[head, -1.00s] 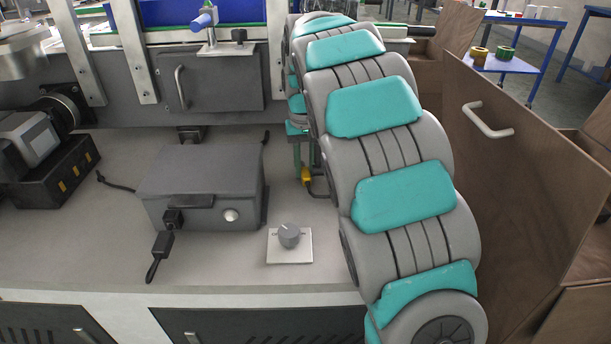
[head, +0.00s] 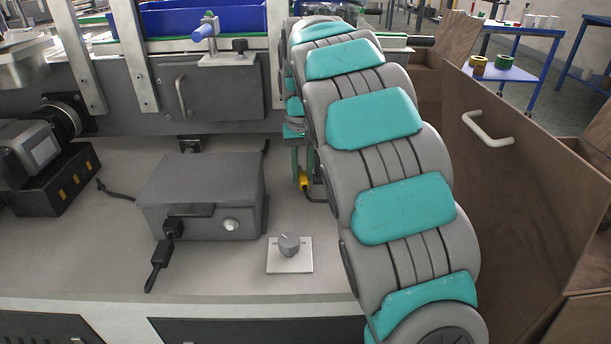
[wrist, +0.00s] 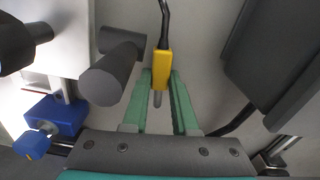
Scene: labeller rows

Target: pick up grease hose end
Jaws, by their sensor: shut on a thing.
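The grease hose end, a yellow block (wrist: 162,65) with a grey tip, sits between the green fingers of my gripper (wrist: 160,78) in the wrist view. A black hose runs from its top. My gripper is shut on it. In the head view the yellow hose end (head: 303,181) shows just left of my arm, above the grey deck, with dark hose beside it. The green fingers (head: 295,158) show only in part there; my arm hides the rest.
A grey box (head: 202,195) and a white plate with a grey knob (head: 289,258) stand on the deck to the left. A motor (head: 33,146) is farther left. A brown wooden panel with a handle (head: 510,180) stands close on the right.

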